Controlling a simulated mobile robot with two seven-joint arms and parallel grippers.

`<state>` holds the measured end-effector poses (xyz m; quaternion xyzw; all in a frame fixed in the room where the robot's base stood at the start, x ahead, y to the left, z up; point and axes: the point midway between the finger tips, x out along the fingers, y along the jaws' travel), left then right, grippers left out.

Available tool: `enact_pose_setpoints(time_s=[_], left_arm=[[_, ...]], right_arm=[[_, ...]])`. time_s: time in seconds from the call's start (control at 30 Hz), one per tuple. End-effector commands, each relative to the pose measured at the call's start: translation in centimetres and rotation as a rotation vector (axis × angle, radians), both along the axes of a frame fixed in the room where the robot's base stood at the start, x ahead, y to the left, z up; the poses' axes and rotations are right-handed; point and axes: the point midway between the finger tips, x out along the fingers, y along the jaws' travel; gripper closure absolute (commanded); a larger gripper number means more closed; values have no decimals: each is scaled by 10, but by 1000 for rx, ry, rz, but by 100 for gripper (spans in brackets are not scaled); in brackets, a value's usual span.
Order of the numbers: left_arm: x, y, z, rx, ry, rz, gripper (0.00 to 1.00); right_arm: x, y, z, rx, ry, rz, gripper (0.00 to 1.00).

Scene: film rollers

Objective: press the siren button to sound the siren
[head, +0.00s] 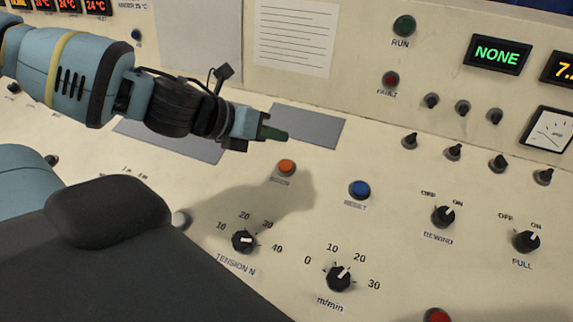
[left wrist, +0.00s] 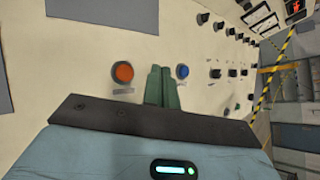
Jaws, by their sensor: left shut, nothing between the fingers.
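An orange button (head: 286,167) sits on the sloping cream panel, with a small label below it too blurred to read. It also shows in the left wrist view (left wrist: 122,72), just left of my fingers. A blue button (head: 360,189) labelled RESET is to its right, and in the left wrist view it shows (left wrist: 182,71) right of the fingers. My left gripper (head: 275,134) is shut and empty, its green fingers pressed together. It appears above the orange button in the head view, apart from it. My right gripper is not in view.
A tension knob (head: 243,241) and an m/min knob (head: 339,278) are lower on the panel. REWIND (head: 443,216) and PULL (head: 526,241) switches are at right. A red button (head: 437,315) is at the bottom edge. A grey plate (head: 312,128) lies behind the gripper.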

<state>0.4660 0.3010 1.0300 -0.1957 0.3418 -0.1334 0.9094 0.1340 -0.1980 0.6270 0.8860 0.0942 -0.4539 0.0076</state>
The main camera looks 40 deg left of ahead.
Motion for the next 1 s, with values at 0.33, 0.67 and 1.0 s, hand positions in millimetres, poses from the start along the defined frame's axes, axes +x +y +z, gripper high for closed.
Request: enact_pose_setpoints(time_s=[0.33, 0.67, 1.0], left_arm=[[9, 2, -48, -1, 6, 2, 100], [16, 4, -72, 0, 2, 1, 100], [16, 4, -71, 0, -1, 0, 100]], right_arm=[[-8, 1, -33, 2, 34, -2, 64], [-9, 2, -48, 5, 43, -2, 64], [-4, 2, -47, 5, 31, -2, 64]])
